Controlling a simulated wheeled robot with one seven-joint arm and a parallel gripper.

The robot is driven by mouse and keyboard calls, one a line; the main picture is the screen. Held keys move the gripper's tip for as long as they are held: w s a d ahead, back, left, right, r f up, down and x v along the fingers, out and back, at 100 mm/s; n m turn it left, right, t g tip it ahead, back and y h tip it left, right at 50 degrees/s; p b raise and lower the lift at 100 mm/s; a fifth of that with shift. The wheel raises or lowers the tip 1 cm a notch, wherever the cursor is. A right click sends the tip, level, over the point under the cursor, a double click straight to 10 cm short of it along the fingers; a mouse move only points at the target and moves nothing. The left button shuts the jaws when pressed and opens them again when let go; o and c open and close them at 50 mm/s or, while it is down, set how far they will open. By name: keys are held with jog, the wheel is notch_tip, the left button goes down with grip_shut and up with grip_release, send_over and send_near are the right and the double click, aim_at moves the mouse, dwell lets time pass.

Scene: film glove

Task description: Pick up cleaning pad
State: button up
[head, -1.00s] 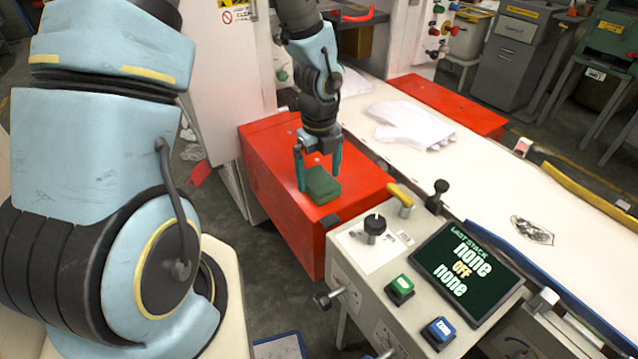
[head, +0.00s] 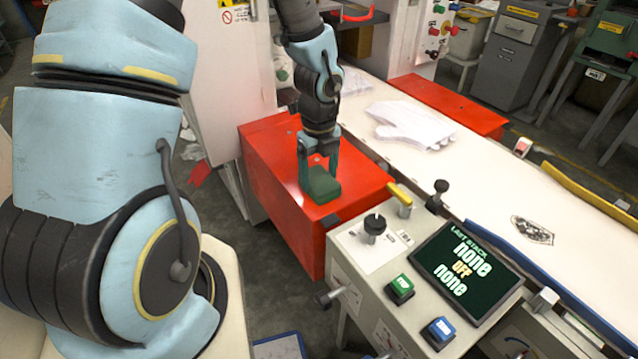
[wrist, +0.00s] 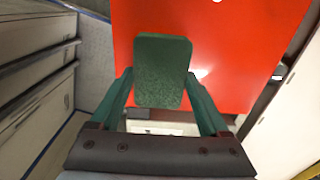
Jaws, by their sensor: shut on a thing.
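The cleaning pad (head: 322,185) is a dark green block on top of the red box (head: 268,168) in the head view. My gripper (head: 320,170) points down over it, with one finger on each side, and is shut on the pad. In the wrist view the green pad (wrist: 161,72) sits between the two green fingertips of my gripper (wrist: 160,80), with the red surface (wrist: 225,50) behind it. I cannot tell whether the pad still touches the box.
A white table (head: 375,95) with white gloves (head: 412,125) lies behind and right of the box. A control console with a screen (head: 466,266), buttons and knobs stands in front on the right. A yellow-handled lever (head: 400,194) stands near the box.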

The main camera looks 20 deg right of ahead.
aim_at(319, 179)
notch_tip(319, 179, up, 10)
dwell(0.6)
